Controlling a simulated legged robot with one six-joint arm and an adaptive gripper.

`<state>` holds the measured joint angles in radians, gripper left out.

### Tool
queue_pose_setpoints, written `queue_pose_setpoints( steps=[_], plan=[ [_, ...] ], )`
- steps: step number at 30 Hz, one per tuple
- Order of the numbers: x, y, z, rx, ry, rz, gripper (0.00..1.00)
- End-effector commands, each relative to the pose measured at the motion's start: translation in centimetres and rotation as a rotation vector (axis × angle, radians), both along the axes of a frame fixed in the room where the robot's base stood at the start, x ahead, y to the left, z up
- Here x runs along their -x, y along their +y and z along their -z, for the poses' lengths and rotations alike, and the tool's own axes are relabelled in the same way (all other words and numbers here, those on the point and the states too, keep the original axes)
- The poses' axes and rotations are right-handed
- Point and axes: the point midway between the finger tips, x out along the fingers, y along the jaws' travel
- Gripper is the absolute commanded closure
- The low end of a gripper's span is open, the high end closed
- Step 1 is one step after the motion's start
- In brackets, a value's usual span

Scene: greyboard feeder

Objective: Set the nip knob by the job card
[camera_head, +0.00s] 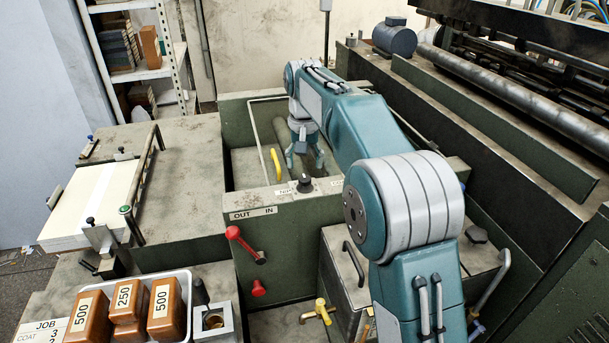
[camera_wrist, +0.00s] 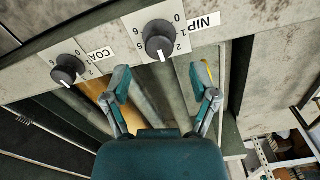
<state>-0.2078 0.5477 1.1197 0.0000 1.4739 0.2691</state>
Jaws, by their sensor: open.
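The nip knob (camera_wrist: 159,40) is black with a white pointer, beside the NIP label (camera_wrist: 206,21). In the wrist view its pointer aims toward the picture's bottom, past the printed 2. In the head view the nip knob (camera_head: 305,184) stands on the green panel top. My gripper (camera_head: 304,160) is open and empty behind it. In the wrist view the open fingertips of my gripper (camera_wrist: 159,82) are apart from the knob, which shows beyond them. The job card (camera_head: 42,331) is cut off at the bottom left; COAT 3 reads, the line below is mostly hidden.
The coat knob (camera_wrist: 68,70) sits beside the nip knob. A red lever (camera_head: 245,244) is on the panel front near OUT and IN. A yellow handle (camera_head: 276,164) stands left of my gripper. A tray (camera_head: 188,283) holds orange-brown weights. Rollers (camera_head: 510,85) are at right.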

Motion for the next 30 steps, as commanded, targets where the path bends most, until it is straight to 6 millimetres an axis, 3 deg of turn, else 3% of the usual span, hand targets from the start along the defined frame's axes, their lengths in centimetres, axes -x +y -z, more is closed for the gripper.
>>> queue_pose_setpoints(
  steps=[7,17,18,23,30],
  plan=[
    [0.0,0.0,3.4,0.001,0.001,0.000,0.24],
    [0.0,0.0,4.0,0.000,0.000,0.000,0.24],
    [0.0,0.0,4.0,0.000,0.000,0.000,0.29],
    [0.0,0.0,4.0,0.000,0.000,0.000,1.00],
    [0.0,0.0,4.1,0.000,0.001,-0.004,1.00]
  ],
)
